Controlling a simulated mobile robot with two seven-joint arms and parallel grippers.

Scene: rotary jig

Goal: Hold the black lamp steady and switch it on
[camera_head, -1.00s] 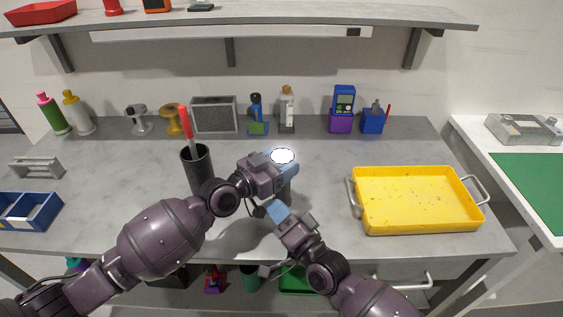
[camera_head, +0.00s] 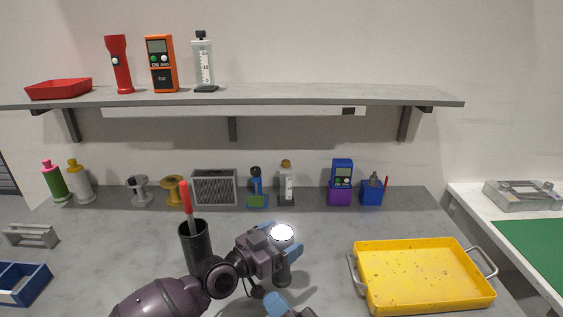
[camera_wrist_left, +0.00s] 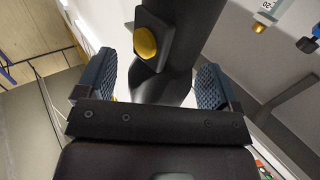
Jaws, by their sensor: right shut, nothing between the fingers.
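The black lamp (camera_head: 283,274) stands upright on the grey workbench, and its round top (camera_head: 282,233) glows bright white. My left gripper (camera_head: 279,242) is shut on the lamp's upper part, with a blue finger on either side. In the left wrist view the lamp's dark body (camera_wrist_left: 182,40) lies between the finger pads, and a yellow button (camera_wrist_left: 145,43) in a black housing shows on its side. My right gripper (camera_head: 276,304) is shut and empty, low in the head view, just in front of the lamp. Most of it is cut off by the bottom edge.
A black cup (camera_head: 196,248) with a red-handled tool stands left of the lamp. A yellow tray (camera_head: 425,243) lies to the right. Spools, bottles, a grey speaker-like box (camera_head: 214,187) and a blue meter (camera_head: 342,173) line the back. A shelf (camera_head: 250,96) hangs above.

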